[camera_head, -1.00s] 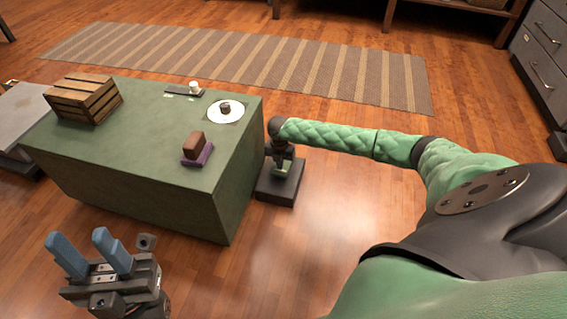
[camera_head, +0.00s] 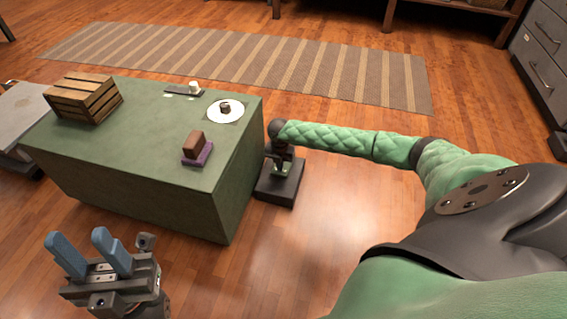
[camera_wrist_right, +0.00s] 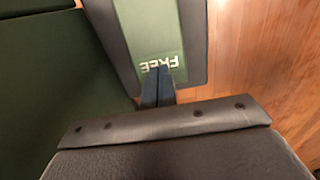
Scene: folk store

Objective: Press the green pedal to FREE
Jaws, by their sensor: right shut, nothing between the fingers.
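The pedal unit (camera_head: 280,190) is a dark base on the floor against the right side of the green table. In the right wrist view its green pedal plate (camera_wrist_right: 150,28) shows white FREE lettering at the near end, seen upside down. My right gripper (camera_wrist_right: 158,86) is shut and empty. Its blue fingertips are at the edge of the FREE lettering; I cannot tell whether they touch the plate. In the head view my right wrist hides most of the pedal. My left gripper (camera_head: 82,249) is open and empty, its blue fingers apart, in front of the table.
The green table (camera_head: 130,145) carries a wooden crate (camera_head: 84,97), a white plate (camera_head: 238,113) with a small dark item, a brown block (camera_head: 194,142) on a purple base, and a small white item (camera_head: 194,88). A striped rug (camera_head: 300,70) lies behind. Floor right of the pedal is clear.

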